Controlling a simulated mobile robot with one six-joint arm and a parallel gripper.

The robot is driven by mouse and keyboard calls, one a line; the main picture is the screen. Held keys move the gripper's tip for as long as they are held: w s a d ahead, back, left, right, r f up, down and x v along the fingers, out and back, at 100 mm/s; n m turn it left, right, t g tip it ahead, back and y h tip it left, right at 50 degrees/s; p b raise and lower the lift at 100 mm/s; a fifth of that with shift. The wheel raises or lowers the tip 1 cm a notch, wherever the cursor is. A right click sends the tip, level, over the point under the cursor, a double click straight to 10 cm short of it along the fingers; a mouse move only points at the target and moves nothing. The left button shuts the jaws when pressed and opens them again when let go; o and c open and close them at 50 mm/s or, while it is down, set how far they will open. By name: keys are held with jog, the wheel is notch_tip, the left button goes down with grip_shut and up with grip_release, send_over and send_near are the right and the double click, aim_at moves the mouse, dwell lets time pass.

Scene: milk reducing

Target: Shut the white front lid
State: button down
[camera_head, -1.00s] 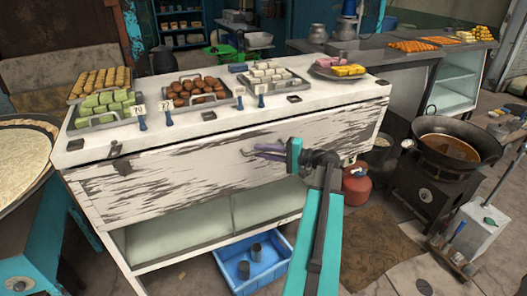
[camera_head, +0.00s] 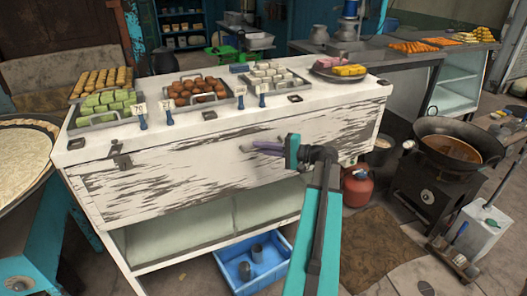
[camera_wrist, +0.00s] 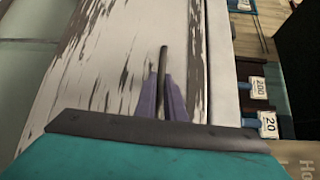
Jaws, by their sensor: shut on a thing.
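The white front lid (camera_head: 200,168) is the long panel with peeling paint on the front of the white counter. It stands near upright below the counter top; I cannot tell whether a narrow gap is left along its upper edge. In the wrist view the lid (camera_wrist: 120,60) fills the middle left. My gripper (camera_head: 258,148) is at the lid's face, right of its middle. In the wrist view its purple fingers (camera_wrist: 163,95) are closed around a thin dark handle (camera_wrist: 164,58) on the lid. The fingers hide the handle's lower part.
Trays of sweets (camera_head: 197,92) and price tags stand on the counter top (camera_head: 225,118). A metal latch (camera_head: 120,158) is at the counter's left front. A blue crate (camera_head: 236,275) stands below. A red gas cylinder (camera_head: 357,190) and a wok (camera_head: 446,150) are to the right.

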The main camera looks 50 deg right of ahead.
jog(key=shift+w+d+r, duration=0.1)
jog(key=shift+d+r, duration=0.05)
jog(key=c, duration=2.1)
grip_release()
jog(key=b+v, duration=0.3)
jog(key=v, duration=1)
jog(key=shift+s+d, duration=0.2)
jog(key=shift+s, duration=0.2)
